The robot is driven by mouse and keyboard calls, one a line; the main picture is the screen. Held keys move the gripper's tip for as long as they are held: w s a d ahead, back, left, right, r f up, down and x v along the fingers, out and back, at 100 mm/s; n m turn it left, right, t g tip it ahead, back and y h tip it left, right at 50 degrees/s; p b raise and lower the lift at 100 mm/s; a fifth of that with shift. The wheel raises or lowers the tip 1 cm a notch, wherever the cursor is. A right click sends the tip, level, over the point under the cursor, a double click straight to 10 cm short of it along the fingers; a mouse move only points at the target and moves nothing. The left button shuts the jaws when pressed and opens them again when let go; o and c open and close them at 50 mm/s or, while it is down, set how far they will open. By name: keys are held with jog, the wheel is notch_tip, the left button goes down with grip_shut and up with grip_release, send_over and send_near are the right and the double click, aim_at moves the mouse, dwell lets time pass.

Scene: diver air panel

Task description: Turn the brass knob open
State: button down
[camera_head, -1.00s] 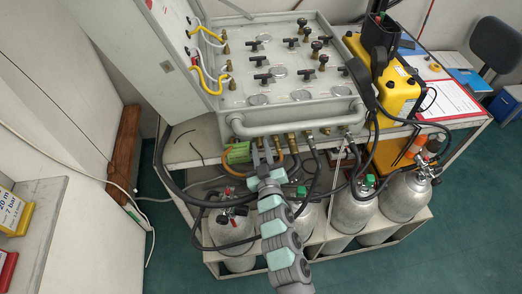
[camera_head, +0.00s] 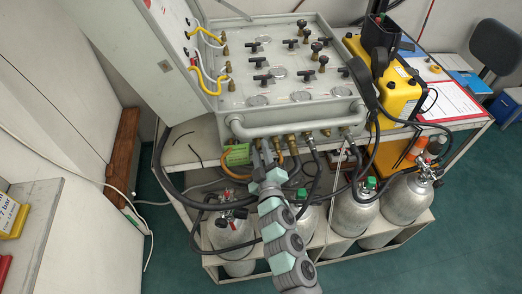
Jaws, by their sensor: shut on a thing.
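The grey air panel box (camera_head: 340,108) stands on the trolley, with a row of brass fittings (camera_head: 292,139) along its lower front edge. My gripper (camera_head: 264,147) reaches up from below to the left part of this row, right of a green-yellow block (camera_head: 237,154). Its fingers are shut on a small brass knob under the panel's grey front rail (camera_head: 290,125). The fingers hide most of this knob, so its turn angle cannot be told.
Black and orange hoses hang close around my gripper. Several silver cylinders (camera_head: 350,215) stand on the lower shelf. Black-handled valves (camera_head: 263,79) sit on the panel top. A yellow case (camera_head: 398,95) stands to the right.

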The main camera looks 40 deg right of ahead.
jog(key=c, duration=1.5)
grip_release()
jog(key=p+v, duration=0.1)
jog(key=v, duration=0.9)
jog(key=shift+s+a, duration=0.2)
jog(key=shift+s, duration=0.15)
